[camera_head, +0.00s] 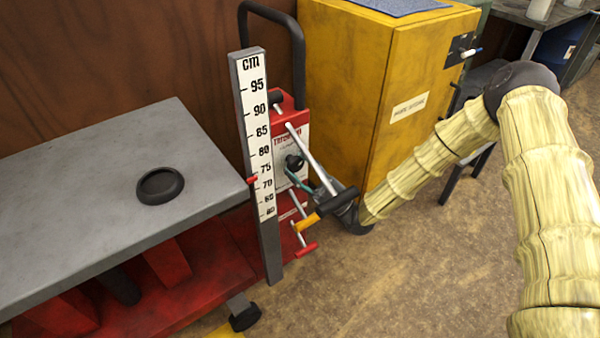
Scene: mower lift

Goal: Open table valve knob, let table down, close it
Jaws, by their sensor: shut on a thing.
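The lift table (90,185) has a grey top at the left, on a red base. My gripper (297,176) reaches in from the right, with teal finger parts at the knob. It is shut on the valve knob; the exact contact is small and partly hidden.
A black ring-shaped dish (160,186) lies on the tabletop. A yellow cabinet (350,90) stands behind. The floor (410,270) in front is clear.

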